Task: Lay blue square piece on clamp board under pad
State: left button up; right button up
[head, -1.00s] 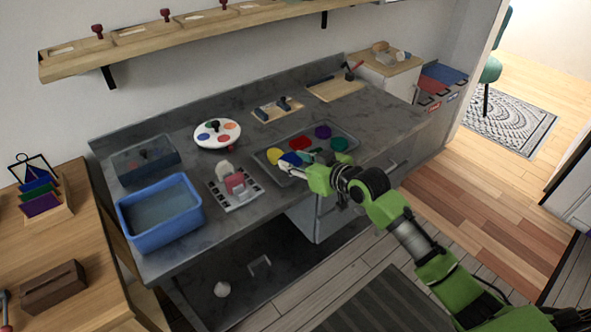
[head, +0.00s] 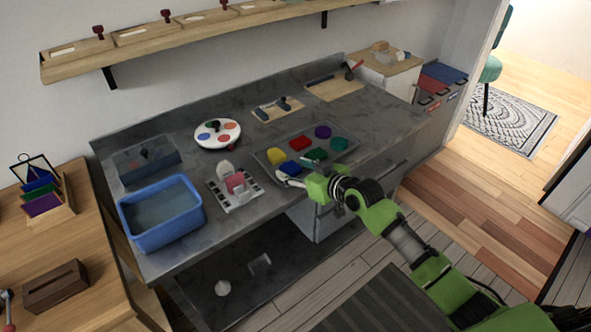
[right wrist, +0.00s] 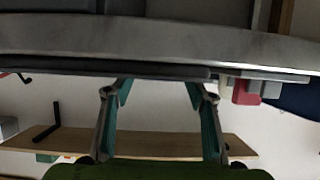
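The blue square piece (head: 291,168) lies on a grey tray (head: 264,158) on the counter, near the tray's front left. Yellow (head: 276,156), red (head: 299,143), green (head: 315,155), teal (head: 338,143) and purple (head: 323,131) pieces share the tray. My right gripper (head: 285,180) is just in front of the blue piece at the tray's front edge. In the right wrist view its fingers (right wrist: 160,88) are apart with nothing between them. Flat boards with red knobs (head: 98,33) stand on the wall shelf; which is the clamp board, and its pad, I cannot tell. My left gripper is out of view.
A white rack with grey and red blocks (head: 235,183) stands left of the tray. Farther left is a blue water tub (head: 160,222). Behind are a round white palette (head: 217,134) and two wooden tool boards (head: 277,109). Bare counter lies right of the tray.

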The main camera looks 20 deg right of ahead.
jog(key=shift+f+b, duration=0.25)
jog(key=shift+b, duration=0.25)
jog(key=v, duration=1.4)
jog(key=shift+r, duration=0.2)
jog(key=shift+w, duration=0.15)
